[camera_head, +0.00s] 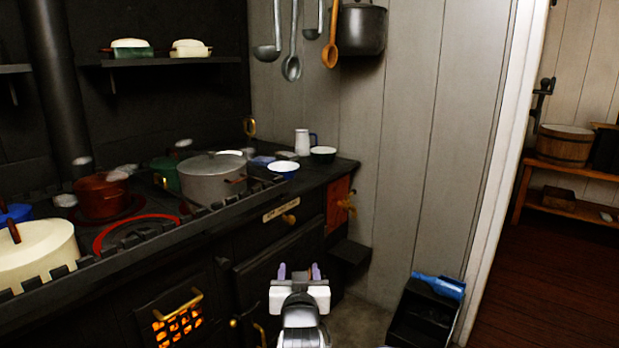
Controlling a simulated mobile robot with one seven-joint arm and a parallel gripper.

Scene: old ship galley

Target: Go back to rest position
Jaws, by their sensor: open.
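My gripper (299,272) is at the bottom middle of the head view, in front of the dark stove's cabinet front. Its two light purple fingertips point up and away and stand apart. It is open, and nothing shows between the fingers. My white and grey arm runs down from it to the bottom edge of the picture.
The black stove (270,255) fills the left, with a grey pot (213,175), a red pot (102,197) and a cream pot (38,255) on top. A black bin (425,312) with a blue object (438,286) stands right. Open floor (540,280) lies beyond the doorway.

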